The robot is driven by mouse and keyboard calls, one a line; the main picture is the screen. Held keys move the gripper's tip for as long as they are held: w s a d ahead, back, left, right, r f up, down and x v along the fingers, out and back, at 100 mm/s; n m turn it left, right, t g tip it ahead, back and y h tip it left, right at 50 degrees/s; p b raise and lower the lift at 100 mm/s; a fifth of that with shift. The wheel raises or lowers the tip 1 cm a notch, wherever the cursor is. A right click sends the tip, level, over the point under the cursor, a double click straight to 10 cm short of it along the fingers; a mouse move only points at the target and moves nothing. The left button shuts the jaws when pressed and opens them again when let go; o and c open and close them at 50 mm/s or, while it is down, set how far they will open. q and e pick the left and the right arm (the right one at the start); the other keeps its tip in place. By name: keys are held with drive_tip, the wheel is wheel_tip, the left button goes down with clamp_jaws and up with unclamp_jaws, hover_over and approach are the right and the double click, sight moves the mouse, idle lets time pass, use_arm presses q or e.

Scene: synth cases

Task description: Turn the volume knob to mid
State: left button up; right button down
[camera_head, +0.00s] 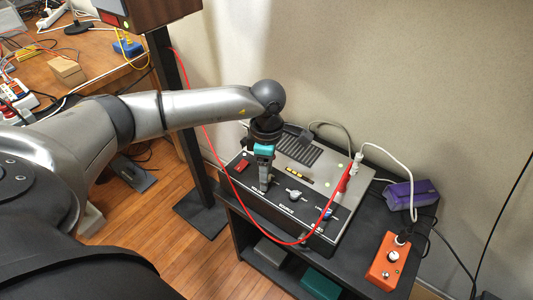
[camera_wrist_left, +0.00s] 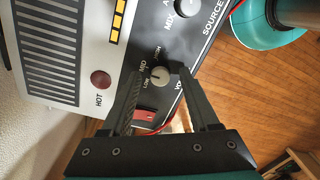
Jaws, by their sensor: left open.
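The volume knob (camera_wrist_left: 160,76) is a small pale round knob on the black front strip of the device (camera_head: 310,162). LOW, MID and HIGH are printed beside it in the left wrist view; which mark it points at is too small to tell. My left gripper (camera_wrist_left: 157,72) is open, with its dark fingertips on either side of the knob. Whether they touch it I cannot tell. In the head view my left gripper (camera_head: 265,186) points down at the strip and hides the volume knob. My right gripper is not in view.
The MIX knob (camera_wrist_left: 187,6) and a blue-marked knob (camera_head: 328,213) sit along the strip. A red switch (camera_head: 243,164) is close to my gripper. A red cable (camera_head: 234,186) loops across the front. An orange box (camera_head: 388,262) and a purple object (camera_head: 411,197) are at right.

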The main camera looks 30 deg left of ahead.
use_arm(q)
drive_tip(key=shift+r, duration=0.5)
wheel_tip(320, 180, up, 14)
drive_tip(key=p, duration=0.4)
drive_tip(key=shift+w, duration=0.25)
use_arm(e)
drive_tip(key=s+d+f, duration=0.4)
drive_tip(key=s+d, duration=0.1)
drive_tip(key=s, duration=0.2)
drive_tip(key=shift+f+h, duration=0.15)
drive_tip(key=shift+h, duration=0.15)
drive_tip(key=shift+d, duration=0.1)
